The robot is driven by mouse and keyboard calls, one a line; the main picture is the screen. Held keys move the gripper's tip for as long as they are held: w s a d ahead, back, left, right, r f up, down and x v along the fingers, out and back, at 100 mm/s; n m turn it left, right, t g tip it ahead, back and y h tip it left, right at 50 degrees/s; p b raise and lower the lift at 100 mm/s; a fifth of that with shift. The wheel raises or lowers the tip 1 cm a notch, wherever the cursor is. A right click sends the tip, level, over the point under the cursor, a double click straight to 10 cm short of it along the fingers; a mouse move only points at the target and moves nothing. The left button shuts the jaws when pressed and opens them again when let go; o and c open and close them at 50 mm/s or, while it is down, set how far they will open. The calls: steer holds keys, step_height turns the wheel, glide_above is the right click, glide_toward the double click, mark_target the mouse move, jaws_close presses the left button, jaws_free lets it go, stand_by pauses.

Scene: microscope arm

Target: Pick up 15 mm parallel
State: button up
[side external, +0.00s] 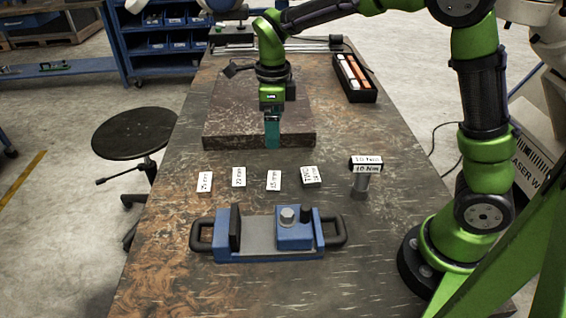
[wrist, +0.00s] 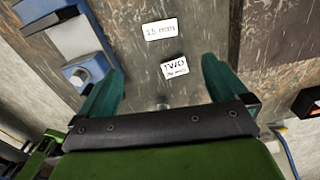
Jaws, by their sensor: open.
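The 15 mm parallel (side external: 274,181) is a small block with a white label, lying on the table in the middle of a row of labelled blocks. In the wrist view a label that seems to read 15 mm (wrist: 159,30) lies beyond the fingertips. My gripper (side external: 272,146) hangs with its teal fingers down, in front of the slab's front face in the picture, behind the row. In the wrist view its two fingers (wrist: 163,66) are apart, with nothing held between them. A block marked TWO (wrist: 174,66) shows in the gap, below the fingers.
Other labelled blocks (side external: 204,182) and (side external: 239,177) lie left of it. The TWO block (side external: 311,176) and an upright 10 mm piece (side external: 361,184) stand right. A blue vise-like fixture (side external: 225,248) is in front. A stone slab (side external: 225,134) and black tray (side external: 368,95) lie behind.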

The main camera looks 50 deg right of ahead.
glide_above(274, 180)
steer(key=f, duration=1)
steer(key=shift+s, duration=0.2)
steer(key=shift+w+f, duration=0.15)
steer(key=shift+f, duration=1.35)
steer(key=shift+w+f, duration=0.1)
steer(key=shift+f, duration=1.35)
steer(key=shift+c, duration=0.3)
steer(key=shift+r, duration=0.1)
steer(key=c, duration=1.2)
